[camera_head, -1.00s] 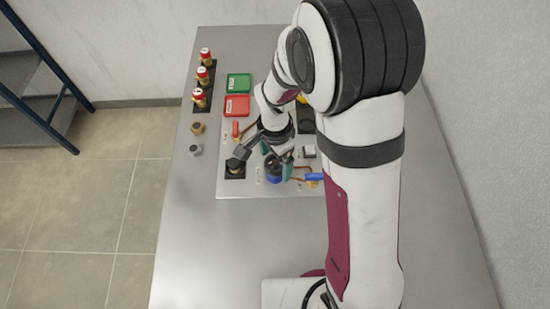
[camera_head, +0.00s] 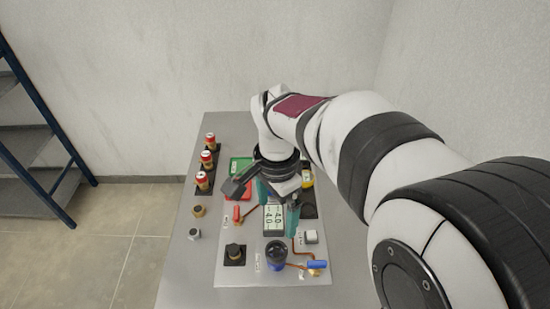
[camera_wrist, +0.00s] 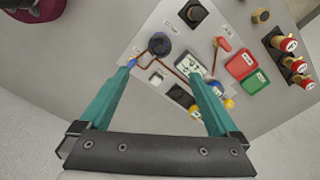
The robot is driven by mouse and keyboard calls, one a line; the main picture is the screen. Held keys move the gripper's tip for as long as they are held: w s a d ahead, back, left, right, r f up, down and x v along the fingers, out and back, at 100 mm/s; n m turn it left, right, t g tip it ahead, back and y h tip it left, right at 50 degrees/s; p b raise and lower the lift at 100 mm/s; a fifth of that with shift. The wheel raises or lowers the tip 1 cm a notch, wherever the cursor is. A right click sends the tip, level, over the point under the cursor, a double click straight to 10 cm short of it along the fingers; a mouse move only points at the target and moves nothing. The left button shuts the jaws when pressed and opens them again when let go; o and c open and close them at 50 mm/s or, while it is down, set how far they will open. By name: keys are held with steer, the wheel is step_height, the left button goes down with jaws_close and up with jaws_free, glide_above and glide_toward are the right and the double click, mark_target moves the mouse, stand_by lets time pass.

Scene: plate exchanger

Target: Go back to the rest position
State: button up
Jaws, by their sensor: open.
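My gripper (camera_head: 279,212) is above the panel with its two teal fingers spread apart and nothing between them. In the wrist view the gripper (camera_wrist: 166,78) also shows open and empty, with the panel beyond its fingertips. The panel (camera_head: 229,275) is a light plate on the grey table. It carries a display reading "-4.0" (camera_head: 273,219), a dark blue round knob (camera_head: 276,254), a black knob (camera_head: 235,252), a red-handled valve (camera_head: 237,214) and a blue-handled valve (camera_head: 316,265) on copper pipe. My arm hides part of the panel's far right.
Several red-capped brass fittings (camera_head: 206,158) stand on black bases at the table's left. A brass nut (camera_head: 198,211) and a grey nut (camera_head: 194,234) lie nearby. Green (camera_head: 240,165) and red (camera_head: 226,196) trays sit behind the panel's front part. The table's front left (camera_head: 185,285) is clear.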

steer(key=shift+r, duration=0.1)
stand_by(0.3)
steer(key=s+d+n+y, duration=0.1)
steer(key=s+d+n, duration=0.1)
steer(key=s, duration=0.7)
steer(key=s+d+n, duration=0.3)
steer(key=s, duration=0.7)
steer(key=shift+s+d+y, duration=0.3)
steer(key=shift+d+y, duration=0.05)
steer(key=shift+y, duration=0.05)
